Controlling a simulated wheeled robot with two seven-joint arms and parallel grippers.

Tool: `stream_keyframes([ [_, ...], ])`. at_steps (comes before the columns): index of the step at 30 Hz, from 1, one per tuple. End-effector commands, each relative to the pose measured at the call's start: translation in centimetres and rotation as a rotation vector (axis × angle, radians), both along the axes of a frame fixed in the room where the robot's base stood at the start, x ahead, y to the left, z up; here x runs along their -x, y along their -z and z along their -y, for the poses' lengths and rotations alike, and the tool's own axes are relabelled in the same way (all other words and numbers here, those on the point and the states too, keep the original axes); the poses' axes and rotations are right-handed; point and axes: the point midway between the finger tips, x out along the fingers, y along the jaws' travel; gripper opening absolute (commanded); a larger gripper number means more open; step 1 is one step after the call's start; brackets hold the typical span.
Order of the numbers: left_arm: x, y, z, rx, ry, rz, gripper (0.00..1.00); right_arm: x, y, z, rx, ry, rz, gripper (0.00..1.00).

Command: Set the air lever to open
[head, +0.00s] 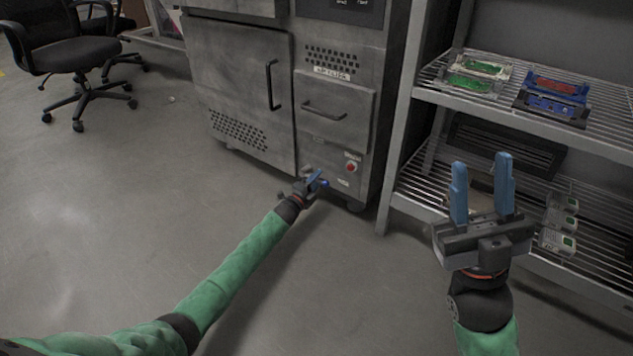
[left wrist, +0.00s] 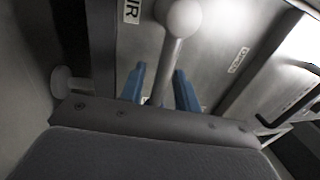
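The air lever (left wrist: 167,72) is a metal rod with a pale ball knob (left wrist: 183,18) on its end, in the left wrist view. My left gripper (left wrist: 160,82) has its two blue fingers apart, one on each side of the rod. I cannot tell whether either finger touches it. In the head view my left gripper (head: 316,181) is low at the front of the grey machine (head: 240,85), and the lever is too small to make out clearly. A label ending in "IR" (left wrist: 132,10) is beside the lever. My right gripper (head: 482,190) is open and empty in front of the shelf.
A second pale knob (left wrist: 68,82) sticks out left of the lever. A wire shelf rack (head: 408,120) with parts stands at right. An office chair (head: 72,52) is far left; the floor between is clear.

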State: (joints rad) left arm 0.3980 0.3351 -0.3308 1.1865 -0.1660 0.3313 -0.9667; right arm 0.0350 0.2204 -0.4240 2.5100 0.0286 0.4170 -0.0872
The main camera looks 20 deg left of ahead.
Motion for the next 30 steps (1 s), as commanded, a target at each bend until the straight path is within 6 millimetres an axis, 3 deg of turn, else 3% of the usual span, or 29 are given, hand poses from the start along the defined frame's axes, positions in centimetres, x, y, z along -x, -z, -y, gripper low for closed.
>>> stream_keyframes([
  [9,-0.08,-0.03,0.01,0.000,0.000,0.000,0.32,-0.01,-0.16,-0.04,0.002,0.001,0.005,0.36],
  [15,-0.08,-0.03,0.01,0.000,0.000,0.000,0.00,-0.10,0.01,0.09,0.005,0.005,0.001,0.36],
  [30,-0.09,-0.28,-0.01,0.021,-0.002,-0.009,0.00,-0.26,0.59,0.16,0.015,-0.002,-0.035,0.36],
])
